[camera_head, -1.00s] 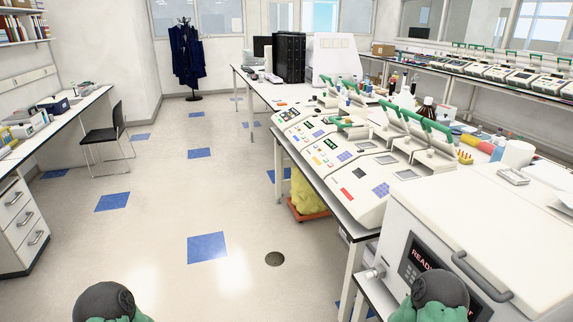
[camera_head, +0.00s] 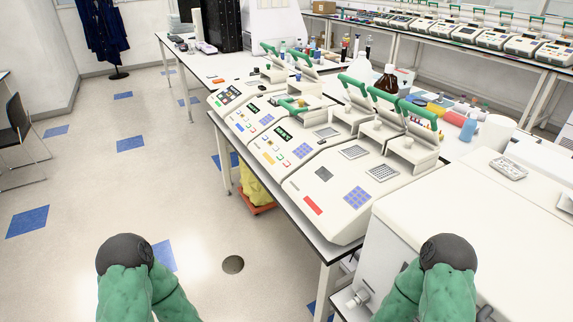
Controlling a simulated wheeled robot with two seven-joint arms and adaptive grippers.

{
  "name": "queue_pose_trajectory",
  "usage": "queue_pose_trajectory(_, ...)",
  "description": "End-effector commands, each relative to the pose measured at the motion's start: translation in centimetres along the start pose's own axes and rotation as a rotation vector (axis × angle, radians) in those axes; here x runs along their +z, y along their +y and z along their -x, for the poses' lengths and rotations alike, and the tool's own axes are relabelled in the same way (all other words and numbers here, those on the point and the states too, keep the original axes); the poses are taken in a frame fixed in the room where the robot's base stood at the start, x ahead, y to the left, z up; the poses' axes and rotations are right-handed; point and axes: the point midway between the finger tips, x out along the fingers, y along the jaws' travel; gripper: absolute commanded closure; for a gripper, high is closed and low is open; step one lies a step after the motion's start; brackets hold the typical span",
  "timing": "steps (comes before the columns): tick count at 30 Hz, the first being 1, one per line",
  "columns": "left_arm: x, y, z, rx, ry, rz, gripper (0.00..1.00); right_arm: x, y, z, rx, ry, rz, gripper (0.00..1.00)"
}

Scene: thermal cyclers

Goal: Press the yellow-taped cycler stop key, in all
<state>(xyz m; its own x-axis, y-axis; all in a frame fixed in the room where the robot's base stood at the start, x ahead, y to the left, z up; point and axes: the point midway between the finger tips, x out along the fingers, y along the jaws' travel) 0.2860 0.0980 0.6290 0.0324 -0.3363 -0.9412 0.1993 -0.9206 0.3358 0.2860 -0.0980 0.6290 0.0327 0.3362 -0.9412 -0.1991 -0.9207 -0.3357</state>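A row of white thermal cyclers with green-handled raised lids stands along the bench in the middle of the head view. The nearest cycler (camera_head: 335,185) has a red patch (camera_head: 312,205) and a blue keypad (camera_head: 356,197). The cycler behind it (camera_head: 290,147) has a green-lit display and small coloured keys, some yellowish. Farther cyclers (camera_head: 232,97) also show displays and coloured keys. Yellow tape and the stop key are too small to tell apart. Both my green arms show at the bottom edge, apart from the cyclers. Neither gripper's fingers are in view.
A large white machine (camera_head: 455,235) stands at the lower right, close to my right arm. A brown bottle (camera_head: 387,82) and other labware stand behind the cyclers. A yellow bag (camera_head: 254,188) sits under the bench.

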Motion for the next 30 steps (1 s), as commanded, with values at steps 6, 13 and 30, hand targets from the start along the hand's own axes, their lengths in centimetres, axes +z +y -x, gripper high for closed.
queue_pose_trajectory(6, -0.01, 0.00, 0.00, 0.000, 0.000, 0.000, 0.60, 0.00, 0.00, 0.00, 0.000, 0.000, 0.000, 0.97)
queue_pose_trajectory(13, -0.05, 0.00, 0.00, 0.000, 0.001, 0.000, 0.60, -0.03, 0.00, 0.00, 0.000, 0.001, 0.000, 1.00)
queue_pose_trajectory(30, -0.06, 0.00, 0.00, 0.000, 0.001, 0.000, 0.60, -0.05, 0.00, 0.00, 0.000, 0.001, 0.000, 1.00)
